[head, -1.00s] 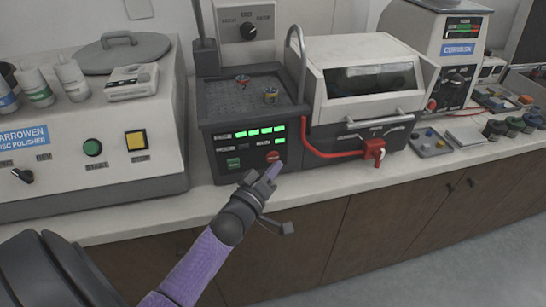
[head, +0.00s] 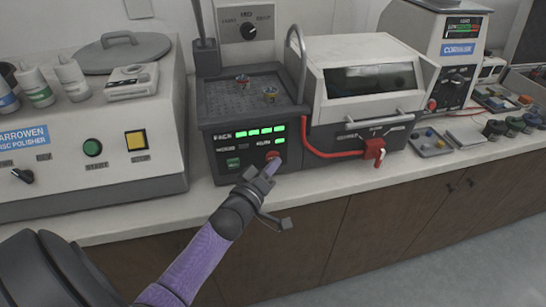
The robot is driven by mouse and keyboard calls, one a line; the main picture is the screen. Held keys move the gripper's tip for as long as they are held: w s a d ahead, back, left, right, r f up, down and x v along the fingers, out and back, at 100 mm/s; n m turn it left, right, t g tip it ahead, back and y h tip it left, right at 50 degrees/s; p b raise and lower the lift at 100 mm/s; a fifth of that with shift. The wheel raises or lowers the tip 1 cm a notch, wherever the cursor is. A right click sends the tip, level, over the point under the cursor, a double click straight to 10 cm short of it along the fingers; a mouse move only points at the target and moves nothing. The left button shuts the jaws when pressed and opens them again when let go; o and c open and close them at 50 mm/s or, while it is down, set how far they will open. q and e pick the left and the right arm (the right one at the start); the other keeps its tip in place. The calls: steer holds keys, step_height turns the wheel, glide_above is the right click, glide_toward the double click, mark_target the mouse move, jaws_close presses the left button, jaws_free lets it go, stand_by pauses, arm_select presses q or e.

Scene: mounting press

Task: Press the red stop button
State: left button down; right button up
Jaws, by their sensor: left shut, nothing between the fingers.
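The mounting press (head: 255,125) stands on the counter with a dark front panel. The red stop button (head: 273,155) is at the lower right of that panel, below the lit green bars. A green button (head: 233,163) is to its left. My left gripper (head: 272,168) is shut and empty, with its tips at the lower edge of the red button. I cannot tell whether they touch it. The tips hide a small part of the button's lower edge. My right gripper is not in view.
The disc polisher (head: 85,135) is to the left, with its own green and yellow buttons. A red hose and red valve handle (head: 374,149) are right of the panel. A small tray (head: 431,142) lies farther right.

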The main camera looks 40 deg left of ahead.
arm_select(q)
steer(key=shift+w+a, duration=0.2)
stand_by(0.3)
stand_by(0.3)
steer(key=shift+s+d+r+p, duration=0.1)
steer(key=shift+s+d+p, duration=0.25)
steer(key=shift+d+p, duration=0.05)
steer(key=shift+s+d, duration=0.15)
steer(key=s+d+p, duration=0.2)
steer(key=s+d, duration=0.1)
steer(key=d, duration=0.1)
steer(key=shift+s, duration=0.15)
steer(key=shift+a, duration=0.1)
stand_by(0.7)
